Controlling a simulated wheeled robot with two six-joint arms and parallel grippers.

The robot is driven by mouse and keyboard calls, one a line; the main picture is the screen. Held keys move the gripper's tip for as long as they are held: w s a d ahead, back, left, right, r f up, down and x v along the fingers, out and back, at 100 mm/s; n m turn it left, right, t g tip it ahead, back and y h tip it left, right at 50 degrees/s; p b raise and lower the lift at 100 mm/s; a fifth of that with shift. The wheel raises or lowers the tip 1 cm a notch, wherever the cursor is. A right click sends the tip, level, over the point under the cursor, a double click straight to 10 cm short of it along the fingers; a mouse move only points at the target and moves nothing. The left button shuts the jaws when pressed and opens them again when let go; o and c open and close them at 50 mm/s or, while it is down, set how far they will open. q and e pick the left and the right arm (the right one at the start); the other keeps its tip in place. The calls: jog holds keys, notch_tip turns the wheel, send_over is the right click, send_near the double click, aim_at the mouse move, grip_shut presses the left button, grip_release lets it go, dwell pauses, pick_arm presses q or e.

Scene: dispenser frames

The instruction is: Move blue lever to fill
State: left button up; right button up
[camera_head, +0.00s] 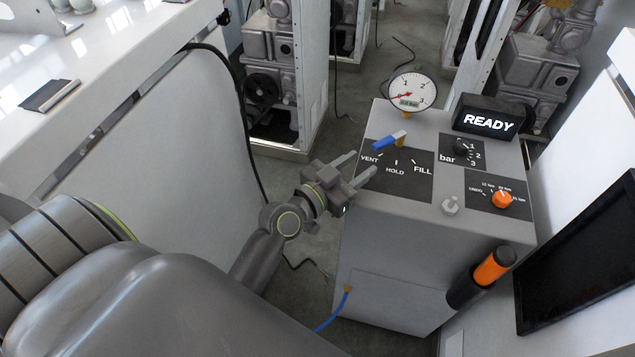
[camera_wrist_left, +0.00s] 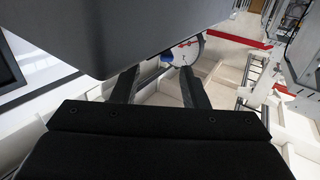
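The blue lever (camera_head: 385,143) stands on the black VENT–HOLD–FILL plate (camera_head: 408,185) on top of the grey dispenser cabinet (camera_head: 385,275). Its blue handle points left, toward the VENT side. The FILL label is at the plate's right. My left gripper (camera_head: 366,161) is at the cabinet's left edge, just below and left of the lever, in the head view. Its two fingers are apart, with nothing seen between them. In the left wrist view the fingers (camera_wrist_left: 160,70) also stand apart, and a small blue patch shows beyond them. My right gripper is not in view.
A gauge (camera_head: 411,91) stands behind the lever, beside a lit READY display (camera_head: 488,120). A bar knob (camera_head: 462,148), an orange knob (camera_head: 502,199) and a small metal knob (camera_head: 450,205) lie to the right. A white bench (camera_head: 120,60) stands left.

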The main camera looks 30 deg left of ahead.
pick_arm(q)
jog(key=b+v, duration=0.3)
jog(key=v, duration=0.9)
jog(key=shift+d, duration=0.1)
